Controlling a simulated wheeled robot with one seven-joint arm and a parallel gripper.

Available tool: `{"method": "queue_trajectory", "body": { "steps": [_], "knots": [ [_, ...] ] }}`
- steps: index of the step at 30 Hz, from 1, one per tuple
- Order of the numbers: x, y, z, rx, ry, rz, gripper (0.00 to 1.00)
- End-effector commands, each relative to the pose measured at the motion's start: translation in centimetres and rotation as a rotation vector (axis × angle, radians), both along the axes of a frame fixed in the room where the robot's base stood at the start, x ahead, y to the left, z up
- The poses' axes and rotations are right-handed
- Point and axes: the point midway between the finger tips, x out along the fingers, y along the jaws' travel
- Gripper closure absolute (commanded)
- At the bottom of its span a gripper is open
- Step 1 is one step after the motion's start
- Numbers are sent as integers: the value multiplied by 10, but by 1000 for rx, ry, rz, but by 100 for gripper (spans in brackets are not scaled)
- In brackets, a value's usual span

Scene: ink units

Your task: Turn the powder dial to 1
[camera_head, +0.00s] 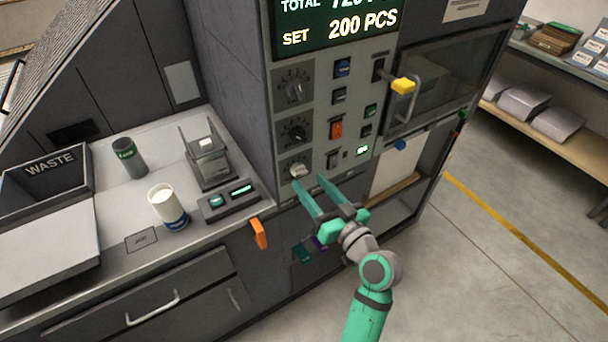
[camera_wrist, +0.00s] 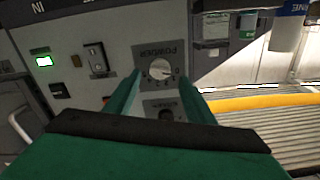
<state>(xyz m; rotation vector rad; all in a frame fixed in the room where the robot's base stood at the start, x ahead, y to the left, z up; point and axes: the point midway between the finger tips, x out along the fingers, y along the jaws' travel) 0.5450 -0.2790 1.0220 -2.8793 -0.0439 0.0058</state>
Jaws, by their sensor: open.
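The powder dial is the lowest of the column of dials on the machine's front panel, with a pale knob (camera_head: 298,170). In the wrist view its knob (camera_wrist: 160,70) shows under the upside-down label POWDER, with small scale marks around it. The pointer's exact setting is too small to read. My gripper (camera_head: 308,180) is open, its two green fingers pointing at the panel just below and right of the knob in the head view. In the wrist view the knob appears between the fingertips (camera_wrist: 160,78); no contact is visible.
A dark middle dial (camera_head: 296,131) and a top dial (camera_head: 294,88) sit above. An orange-red switch (camera_head: 336,129) and several buttons are to the right. A yellow-ended handle (camera_head: 403,86) sticks out. The counter at left holds a white cup (camera_head: 167,207).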

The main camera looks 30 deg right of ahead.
Motion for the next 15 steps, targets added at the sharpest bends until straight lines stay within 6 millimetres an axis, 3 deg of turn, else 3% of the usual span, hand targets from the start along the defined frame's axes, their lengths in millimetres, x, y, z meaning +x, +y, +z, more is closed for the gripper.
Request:
{"method": "queue_trajectory", "body": {
  "steps": [6,15],
  "knots": [
    [34,4,0,-1,1,5,51],
    [47,2,-1,0,1,0,51]
  ]
}}
